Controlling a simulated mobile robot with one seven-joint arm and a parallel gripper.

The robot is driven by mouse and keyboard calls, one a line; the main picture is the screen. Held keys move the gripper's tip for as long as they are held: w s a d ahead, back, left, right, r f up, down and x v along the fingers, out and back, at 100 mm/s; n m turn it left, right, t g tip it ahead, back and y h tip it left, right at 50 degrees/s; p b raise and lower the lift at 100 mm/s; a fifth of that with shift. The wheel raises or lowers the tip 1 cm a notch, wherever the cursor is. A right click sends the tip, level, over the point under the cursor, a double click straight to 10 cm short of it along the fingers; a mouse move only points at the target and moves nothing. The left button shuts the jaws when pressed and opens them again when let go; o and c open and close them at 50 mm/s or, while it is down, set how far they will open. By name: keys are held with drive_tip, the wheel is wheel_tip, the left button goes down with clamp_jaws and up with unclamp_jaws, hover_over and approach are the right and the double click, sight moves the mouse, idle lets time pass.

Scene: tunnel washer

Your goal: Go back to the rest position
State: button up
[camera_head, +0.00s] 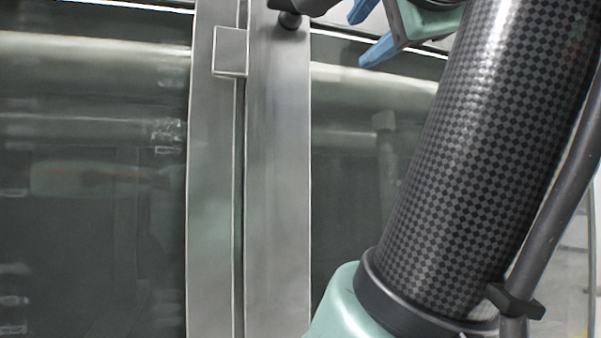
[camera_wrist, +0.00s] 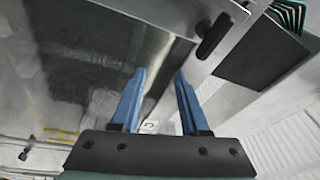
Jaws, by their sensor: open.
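My gripper (camera_wrist: 157,100) has two blue fingers that stand apart with nothing between them in the wrist view. In the head view, the fingers are to the right of a dark knob-like part (camera_head: 290,19) at the top of the metal door frame (camera_head: 278,180). I see a gap between the fingers and this part, but cannot judge the depth.
Large dark glass panels (camera_head: 90,200) stand left and right of the metal frame. A small metal block (camera_head: 230,52) sticks out from the frame. In the wrist view, a dark slot-shaped handle (camera_wrist: 213,36) sits on a metal panel near the fingers. My arm fills the right side of the head view.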

drive_tip(key=s+a+f+n+t+h+b, duration=0.1)
drive_tip(key=a+f+n+t+h+b, duration=0.2)
drive_tip(key=f, duration=0.7)
drive_tip(key=s+f+n+t+h+b, duration=0.1)
drive_tip(key=f+n+t+b, duration=0.3)
drive_tip(key=f, duration=0.6)
drive_tip(key=s+a+f+n+y+b, duration=0.1)
drive_tip(key=s+a+f+n+y, duration=0.1)
drive_tip(key=s+f+n, duration=0.3)
drive_tip(key=shift+s+a+f+n+t, duration=0.4)
drive_tip(key=shift+s+a+n, duration=0.4)
drive_tip(key=shift+s, duration=0.25)
drive_tip(key=shift+a, duration=0.1)
